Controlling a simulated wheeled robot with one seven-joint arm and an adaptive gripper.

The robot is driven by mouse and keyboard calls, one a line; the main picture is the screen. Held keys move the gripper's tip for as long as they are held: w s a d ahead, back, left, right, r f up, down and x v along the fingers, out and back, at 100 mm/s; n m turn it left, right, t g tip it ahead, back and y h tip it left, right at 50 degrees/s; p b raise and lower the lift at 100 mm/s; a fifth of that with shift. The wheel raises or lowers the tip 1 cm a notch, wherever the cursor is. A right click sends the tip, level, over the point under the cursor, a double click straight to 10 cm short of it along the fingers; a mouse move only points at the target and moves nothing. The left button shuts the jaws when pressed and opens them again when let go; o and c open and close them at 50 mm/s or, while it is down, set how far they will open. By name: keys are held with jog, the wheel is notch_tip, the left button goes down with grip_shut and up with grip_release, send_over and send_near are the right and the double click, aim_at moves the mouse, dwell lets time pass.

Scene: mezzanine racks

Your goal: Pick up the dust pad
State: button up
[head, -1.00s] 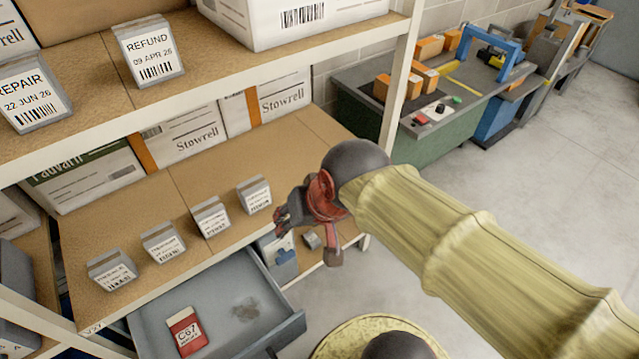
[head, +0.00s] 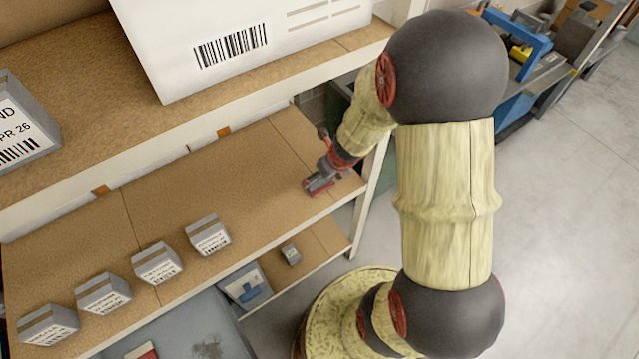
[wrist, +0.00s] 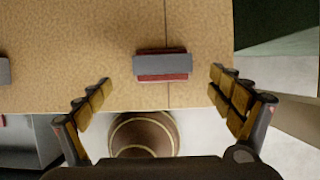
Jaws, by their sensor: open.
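A small grey block with red along its long sides, which looks like the dust pad (wrist: 162,66), lies on the tan shelf board near its front edge in the wrist view. My gripper (wrist: 162,82) is open, its two fingers spread to the left and right of the block. No finger visibly touches it. In the head view my gripper (head: 322,178) is over the right end of the middle shelf. There the gripper and the block are small and hard to tell apart.
Several grey label blocks (head: 208,236) stand along the shelf's front edge (head: 170,290) to the left. An open grey drawer (head: 175,328) is below. A large white box (head: 235,45) sits on the upper shelf. A rack post (head: 372,185) stands to the right.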

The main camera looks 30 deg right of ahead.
aim_at(320, 178)
jog(key=b+x, duration=0.1)
jog(key=x, duration=0.2)
jog(key=b+x, duration=0.2)
jog(key=x, duration=0.1)
jog(key=shift+w+d+r, duration=0.15)
jog(key=shift+w+d, duration=0.05)
jog(key=shift+w, duration=0.25)
jog(key=shift+c, duration=1)
jog(key=c, duration=1)
